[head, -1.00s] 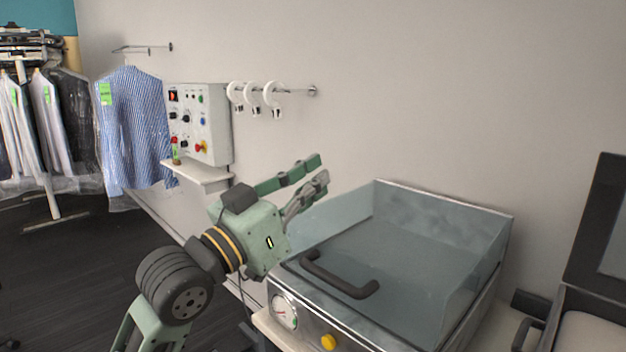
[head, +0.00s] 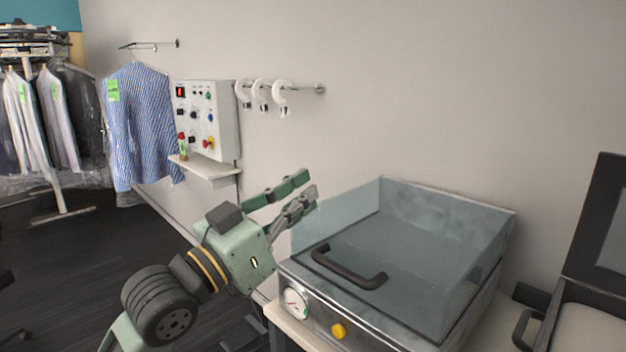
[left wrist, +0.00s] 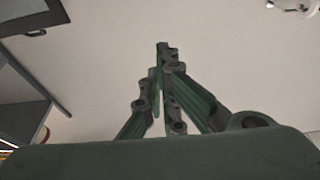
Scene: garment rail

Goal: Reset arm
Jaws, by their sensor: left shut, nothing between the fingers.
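My left gripper (head: 300,190) is green and grey and comes in from the lower left in the head view. It is raised in front of the wall, just left of the clear-lidded machine, and points up to the right. In the left wrist view its fingers (left wrist: 163,50) come together at the tips with nothing between them. It appears apart from everything around it. My right gripper is in neither view.
The clear-lidded machine (head: 440,205) has a black handle (head: 348,272), a gauge and a yellow knob. A control panel (head: 205,118), white rings (head: 281,92) on a rail and a striped shirt (head: 147,120) line the wall. A dark-lidded case (head: 590,250) stands at right.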

